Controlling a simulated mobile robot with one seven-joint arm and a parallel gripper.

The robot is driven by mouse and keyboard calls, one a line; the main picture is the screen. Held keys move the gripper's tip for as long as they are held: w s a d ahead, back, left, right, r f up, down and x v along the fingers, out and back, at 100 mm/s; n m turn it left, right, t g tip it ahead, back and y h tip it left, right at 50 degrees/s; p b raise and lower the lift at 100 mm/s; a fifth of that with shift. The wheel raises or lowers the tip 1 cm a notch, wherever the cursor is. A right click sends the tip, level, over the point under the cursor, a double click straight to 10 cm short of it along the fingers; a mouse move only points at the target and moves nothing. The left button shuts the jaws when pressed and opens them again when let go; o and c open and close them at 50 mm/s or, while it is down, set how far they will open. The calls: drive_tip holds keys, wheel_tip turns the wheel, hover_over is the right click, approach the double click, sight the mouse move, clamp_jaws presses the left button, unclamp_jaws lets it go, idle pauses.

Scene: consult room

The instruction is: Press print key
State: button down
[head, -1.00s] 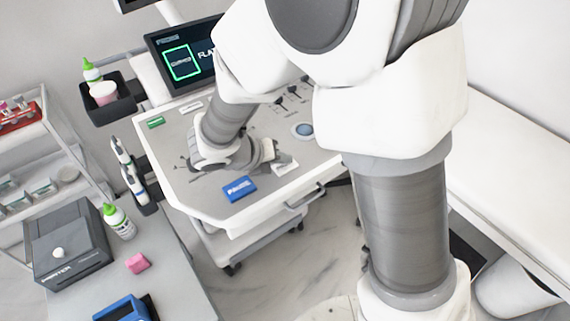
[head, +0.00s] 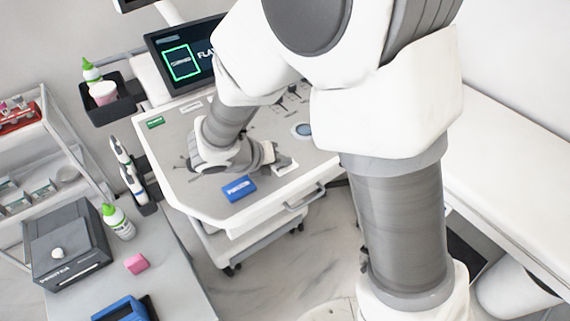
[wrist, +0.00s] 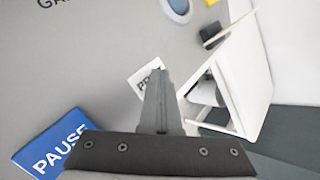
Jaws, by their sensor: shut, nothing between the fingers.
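The white print key (wrist: 147,78) lies on the grey console top, and only the start of its label shows in the wrist view. My gripper (wrist: 162,85) is shut and empty, its fingers in front of the key and hiding part of it. I cannot tell whether the fingertips touch the key. In the head view my gripper (head: 272,158) is over the console's front part, beside a white key (head: 286,165) that it partly hides.
The blue PAUSE key (wrist: 52,146) is close by on the left; it also shows in the head view (head: 239,189). A green key (head: 155,123) and a round blue control (head: 303,129) sit farther back. A handle (head: 304,199) runs along the console's front edge.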

sight(282, 170)
idle(0.3)
drive_tip(key=shift+r+p, duration=0.85)
drive_tip(key=shift+p, duration=0.1)
wheel_tip(282, 170, up, 5)
drive_tip(key=p, duration=0.5)
idle(0.4)
